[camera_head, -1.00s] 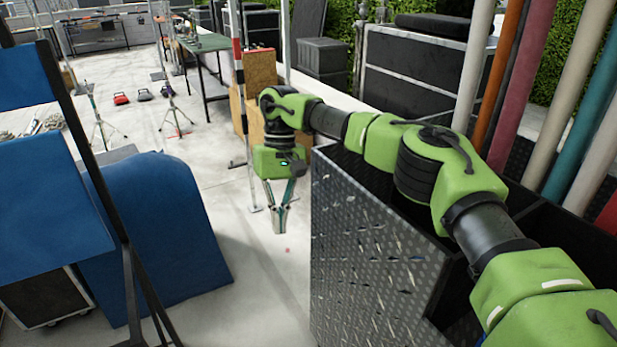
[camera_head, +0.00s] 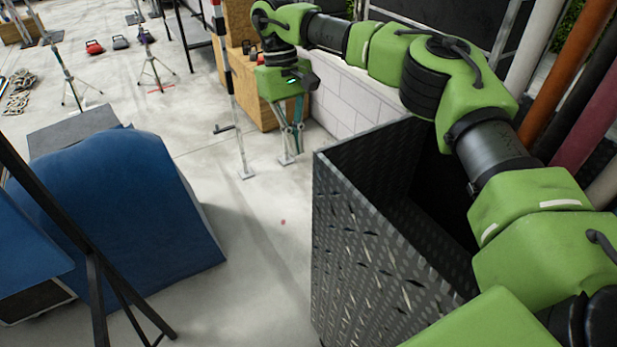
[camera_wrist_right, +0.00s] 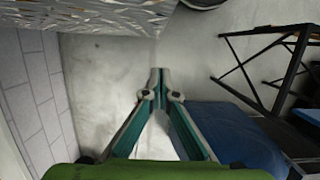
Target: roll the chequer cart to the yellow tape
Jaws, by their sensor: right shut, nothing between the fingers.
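The chequer cart (camera_head: 365,255), a dark open-topped box of patterned metal plate, stands at the lower right in the head view. Part of its patterned side shows along the top of the right wrist view (camera_wrist_right: 90,17). My right arm reaches over the cart, and my right gripper (camera_head: 290,150) hangs past its far left corner, apart from it. The right gripper's fingertips (camera_wrist_right: 160,78) are closed together and empty in the wrist view. My left gripper is not in view. I see no yellow tape in these frames.
A blue padded block (camera_head: 125,205) and a black frame stand to the left. A low pale block wall (camera_head: 350,100) and a wooden box (camera_head: 245,85) stand beyond the cart. Pale floor (camera_head: 250,260) lies clear between the blue block and the cart.

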